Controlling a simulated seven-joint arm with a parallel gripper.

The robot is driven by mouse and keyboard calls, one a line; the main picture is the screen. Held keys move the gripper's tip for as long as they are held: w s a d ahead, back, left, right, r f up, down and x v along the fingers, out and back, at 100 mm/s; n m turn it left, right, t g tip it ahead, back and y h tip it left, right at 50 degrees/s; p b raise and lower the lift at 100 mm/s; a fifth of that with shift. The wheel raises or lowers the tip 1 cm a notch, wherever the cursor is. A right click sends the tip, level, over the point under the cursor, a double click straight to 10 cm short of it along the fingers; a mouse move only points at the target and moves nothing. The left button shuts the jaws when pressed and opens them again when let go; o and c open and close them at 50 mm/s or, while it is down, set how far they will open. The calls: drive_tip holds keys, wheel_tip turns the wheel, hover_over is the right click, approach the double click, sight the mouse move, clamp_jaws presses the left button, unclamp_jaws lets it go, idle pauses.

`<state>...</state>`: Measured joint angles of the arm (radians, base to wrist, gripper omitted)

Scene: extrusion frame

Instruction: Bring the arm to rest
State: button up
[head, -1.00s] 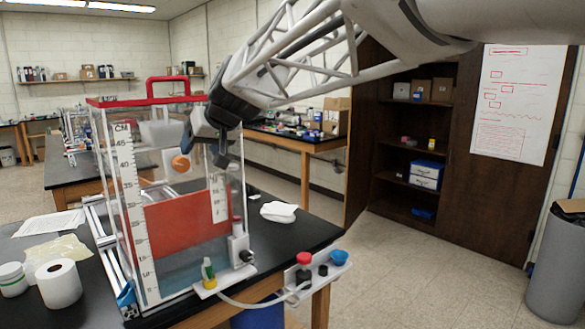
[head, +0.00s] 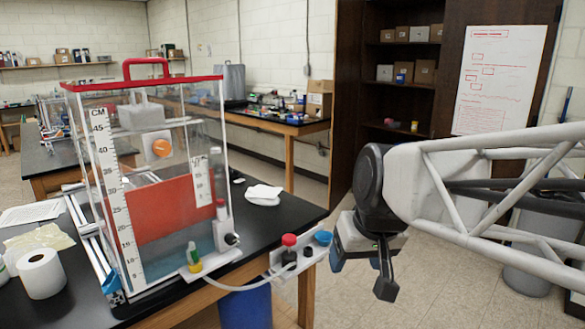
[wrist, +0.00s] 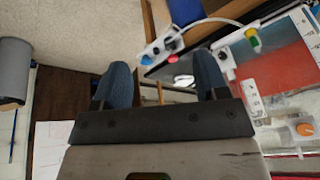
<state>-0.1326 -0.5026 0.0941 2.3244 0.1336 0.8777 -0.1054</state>
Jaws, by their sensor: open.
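My gripper (head: 362,268) is at the right of the head view, past the right end of the black table, with floor behind it. Its jaws point down and are apart, with nothing between them. In the wrist view my gripper (wrist: 160,85) shows two blue-grey fingers spread wide and empty. My white lattice arm reaches in from the right edge of the head view.
A clear tank (head: 150,190) with a red rim stands on the black table (head: 290,215). A grey bin (head: 530,245) stands behind my arm.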

drive_tip(key=s+d+f+m+g+h, duration=0.1)
drive_tip(key=s+d+f+m+h, duration=0.1)
drive_tip(key=s+d+f, duration=0.5)
drive_tip(key=s+f, duration=0.1)
drive_tip(key=s, duration=0.3)
drive_tip(key=shift+d, duration=0.3)
idle(1.8)
